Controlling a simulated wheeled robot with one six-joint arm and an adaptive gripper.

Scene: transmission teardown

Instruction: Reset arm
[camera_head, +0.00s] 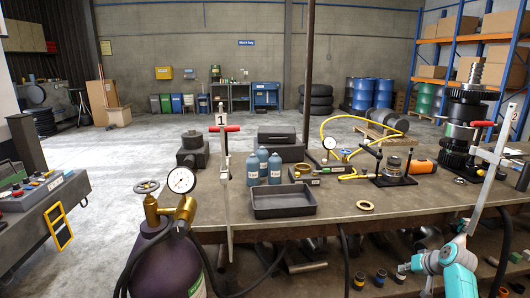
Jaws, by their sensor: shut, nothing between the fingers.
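Part of my arm (455,262), with teal and pale grey links, shows at the lower right, in front of the workbench's near edge. The arm is bent, and its lower part runs out of the bottom of the picture. I cannot make out my gripper or its fingers here.
The workbench (330,216) carries a black tray (283,203), blue bottles (264,166), a gauge with a yellow hose, and a tall gear stack (462,125). Upright clamps marked 1 and 2 stand along it. A purple gas cylinder (165,262) stands at the front left. Open floor lies behind.

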